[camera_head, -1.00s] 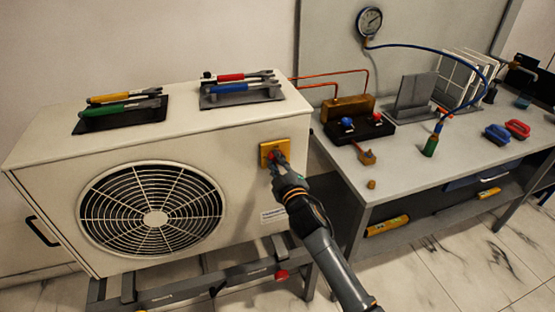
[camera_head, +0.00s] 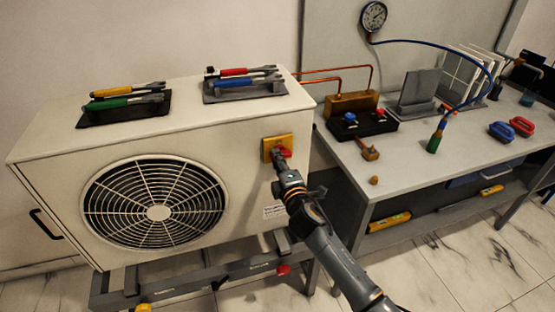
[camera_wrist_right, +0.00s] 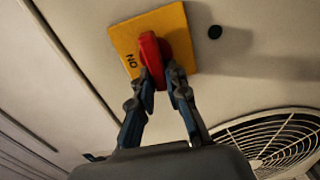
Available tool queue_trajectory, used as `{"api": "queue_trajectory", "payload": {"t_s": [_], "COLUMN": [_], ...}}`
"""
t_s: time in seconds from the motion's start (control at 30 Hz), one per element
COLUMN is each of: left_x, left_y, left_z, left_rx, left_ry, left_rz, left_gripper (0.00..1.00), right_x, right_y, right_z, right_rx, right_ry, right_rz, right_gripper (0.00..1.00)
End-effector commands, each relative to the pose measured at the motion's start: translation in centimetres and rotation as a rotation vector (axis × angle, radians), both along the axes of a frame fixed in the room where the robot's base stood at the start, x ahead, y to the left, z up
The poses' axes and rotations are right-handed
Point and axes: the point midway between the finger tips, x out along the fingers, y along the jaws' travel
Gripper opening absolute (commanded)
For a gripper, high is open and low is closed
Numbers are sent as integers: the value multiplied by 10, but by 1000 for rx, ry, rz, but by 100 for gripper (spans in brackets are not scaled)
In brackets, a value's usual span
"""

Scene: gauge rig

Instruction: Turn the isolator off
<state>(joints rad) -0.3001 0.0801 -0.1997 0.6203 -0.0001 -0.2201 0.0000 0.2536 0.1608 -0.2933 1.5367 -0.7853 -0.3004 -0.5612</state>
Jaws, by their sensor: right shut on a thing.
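The isolator is a yellow square plate (camera_head: 268,143) with a red handle (camera_head: 286,153) on the front of the white outdoor unit, right of its fan grille. My right gripper (camera_head: 280,156) is at the handle. In the right wrist view, the yellow plate (camera_wrist_right: 125,38) carries the word "ON" beside the red handle (camera_wrist_right: 151,52). The fingertips of my right gripper (camera_wrist_right: 162,82) are closed on the handle's near end, one on each side. The handle stands roughly upright in that view. My left gripper is not in view.
The fan grille (camera_head: 155,207) is left of the isolator. Two dark tool holders, left (camera_head: 95,118) and right (camera_head: 215,95), sit on the unit's top. A grey bench (camera_head: 440,165) with a gauge (camera_head: 373,16), hose and manifold stands close on the right.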

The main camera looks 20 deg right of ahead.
Motion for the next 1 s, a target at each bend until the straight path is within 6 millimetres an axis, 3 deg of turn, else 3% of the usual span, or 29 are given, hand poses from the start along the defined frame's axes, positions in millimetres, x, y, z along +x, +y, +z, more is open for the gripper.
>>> {"api": "queue_trajectory", "payload": {"t_s": [0.57,0.6,0.7,1.0], "left_x": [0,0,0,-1], "left_y": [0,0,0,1], "left_z": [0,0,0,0], "left_rx": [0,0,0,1], "left_ry": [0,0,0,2], "left_rz": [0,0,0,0], "left_gripper": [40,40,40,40], "right_x": [0,0,0,-1], "right_y": [1,1,1,0], "right_z": [-1,-1,-1,-1], "right_rx": [-38,-38,-37,-35], "right_ry": [-1,-1,0,0], "right_rz": [1,1,1,0], "right_gripper": [0,17,37,38]}}
